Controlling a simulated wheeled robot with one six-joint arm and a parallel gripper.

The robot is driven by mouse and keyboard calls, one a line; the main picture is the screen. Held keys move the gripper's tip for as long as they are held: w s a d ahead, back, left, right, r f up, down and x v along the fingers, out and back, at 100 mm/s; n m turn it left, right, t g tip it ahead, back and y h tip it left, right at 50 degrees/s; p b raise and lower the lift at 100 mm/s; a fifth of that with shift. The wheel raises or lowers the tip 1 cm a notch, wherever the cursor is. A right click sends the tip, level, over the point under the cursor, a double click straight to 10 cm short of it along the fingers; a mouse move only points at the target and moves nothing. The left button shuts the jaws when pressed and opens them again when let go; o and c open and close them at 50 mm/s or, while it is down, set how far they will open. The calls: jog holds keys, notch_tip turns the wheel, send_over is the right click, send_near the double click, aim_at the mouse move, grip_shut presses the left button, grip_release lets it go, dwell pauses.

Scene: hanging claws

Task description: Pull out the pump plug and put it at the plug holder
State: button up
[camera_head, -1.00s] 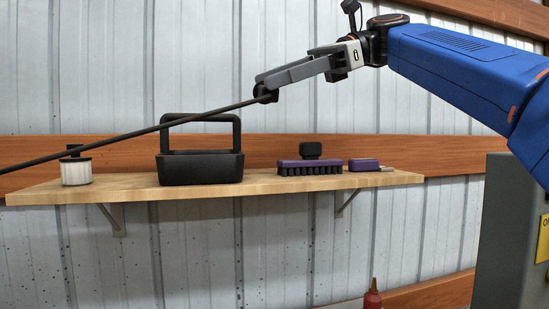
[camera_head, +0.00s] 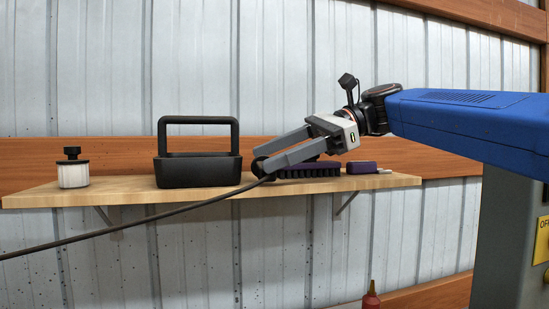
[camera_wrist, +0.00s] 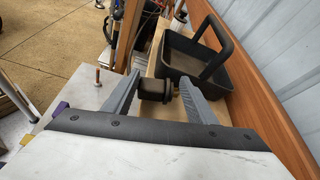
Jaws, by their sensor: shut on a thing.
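The pump plug (camera_wrist: 153,88) is a dark round plug held between the two grey fingers of my gripper (camera_wrist: 158,92) in the wrist view. In the head view my gripper (camera_head: 266,166) is shut on it just in front of the shelf, and the plug shows dark at the fingertips. A black cable (camera_head: 130,226) runs from the plug down to the left edge. I cannot make out a plug holder for certain in either view.
A wooden shelf (camera_head: 128,194) carries a white-and-black canister (camera_head: 73,174), a black open carrier with a handle (camera_head: 198,171), a purple brush (camera_head: 312,172) partly behind my fingers, and a small purple item (camera_head: 362,168). A red bottle (camera_head: 371,298) stands below.

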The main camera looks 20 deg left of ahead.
jog(key=shift+f, duration=0.3)
jog(key=shift+f, duration=0.15)
jog(key=o, duration=1.1)
jog(key=shift+o, duration=0.2)
